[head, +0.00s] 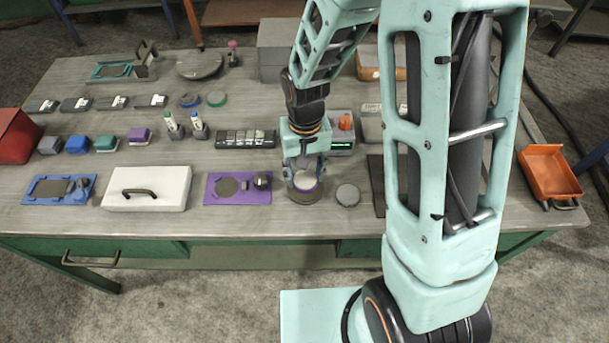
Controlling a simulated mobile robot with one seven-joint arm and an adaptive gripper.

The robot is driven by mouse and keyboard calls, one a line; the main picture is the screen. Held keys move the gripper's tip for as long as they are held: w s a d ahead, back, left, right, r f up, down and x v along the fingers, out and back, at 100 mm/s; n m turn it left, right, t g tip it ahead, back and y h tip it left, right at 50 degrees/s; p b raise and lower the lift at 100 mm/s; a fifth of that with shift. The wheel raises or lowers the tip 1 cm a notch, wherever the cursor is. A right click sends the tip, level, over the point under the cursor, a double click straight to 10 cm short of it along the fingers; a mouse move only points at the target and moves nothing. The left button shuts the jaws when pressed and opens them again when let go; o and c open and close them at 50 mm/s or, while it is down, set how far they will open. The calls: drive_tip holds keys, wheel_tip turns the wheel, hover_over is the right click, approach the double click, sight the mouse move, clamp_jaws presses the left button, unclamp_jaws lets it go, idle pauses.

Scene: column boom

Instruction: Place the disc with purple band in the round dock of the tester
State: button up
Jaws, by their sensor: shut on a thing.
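My gripper (304,172) points down near the front middle of the table, in front of the grey tester box with a green display (341,146) and an orange knob. It is shut on the pale disc with purple band (305,182), which lies about level. Below the disc is a dark brown round base (305,198). I cannot tell whether the disc touches this base or hangs just above it, nor whether the base is the tester's dock. My arm partly hides the tester.
Left of the disc lies a purple plate (215,197) with a dark round patch and a black knob. A loose grey disc (347,195) lies close on the right. A white lidded box (147,189) and a blue tray (61,189) stand further left. An orange bin (548,172) is far right.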

sight(305, 178)
drive_tip(key=shift+s+f+b, duration=0.1)
drive_tip(key=shift+f+b, duration=0.25)
drive_tip(key=shift+f, duration=0.55)
drive_tip(key=shift+f, duration=0.15)
drive_tip(key=o, duration=1.6)
wheel_tip(305, 178, up, 12)
